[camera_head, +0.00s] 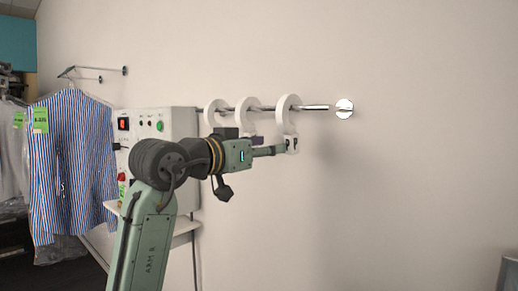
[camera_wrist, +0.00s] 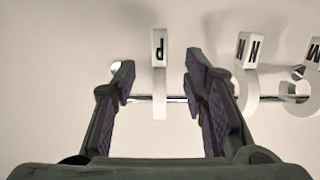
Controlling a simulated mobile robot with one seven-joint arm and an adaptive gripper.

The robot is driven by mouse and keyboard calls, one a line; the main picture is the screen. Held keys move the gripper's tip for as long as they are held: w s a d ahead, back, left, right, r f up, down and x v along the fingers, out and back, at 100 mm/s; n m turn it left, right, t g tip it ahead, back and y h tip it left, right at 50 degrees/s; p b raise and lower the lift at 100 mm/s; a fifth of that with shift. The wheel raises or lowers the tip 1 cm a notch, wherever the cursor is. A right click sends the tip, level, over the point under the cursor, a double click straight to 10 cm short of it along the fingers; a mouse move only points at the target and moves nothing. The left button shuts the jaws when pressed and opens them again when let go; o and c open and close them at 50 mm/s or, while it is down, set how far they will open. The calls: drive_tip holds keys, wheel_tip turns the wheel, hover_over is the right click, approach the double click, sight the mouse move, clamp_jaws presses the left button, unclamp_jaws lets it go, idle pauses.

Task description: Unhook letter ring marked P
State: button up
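The white letter ring marked P (camera_head: 280,106) hangs on the metal rail (camera_head: 315,107), the rightmost of three rings in the head view. Its block tag (camera_head: 292,145) hangs below the rail. In the wrist view the P ring (camera_wrist: 159,100) appears upside down, between my two fingers with a gap on each side. My gripper (camera_head: 276,150) is open and reaches from the left to the tag's height, just below the rail. Whether a finger touches the tag cannot be told from the head view.
A round wall mount (camera_head: 344,108) stands at the rail's right end. A white control box (camera_head: 155,125) and striped shirts (camera_head: 70,160) are at left.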

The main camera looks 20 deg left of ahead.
sight(288, 144)
drive_tip(key=p+x, duration=0.1)
drive_tip(key=x, duration=0.6)
drive_tip(key=shift+w+d+r+p, duration=0.1)
drive_tip(key=shift+w+d+p, duration=0.05)
drive_tip(key=shift+w+p, duration=0.2)
drive_tip(key=shift+p+x, duration=0.6)
drive_tip(key=shift+x, duration=1)
drive_tip(key=shift+c, duration=0.4)
clamp_jaws()
drive_tip(key=shift+r, duration=0.1)
drive_tip(key=shift+r+p, duration=1.4)
drive_tip(key=shift+p, duration=0.05)
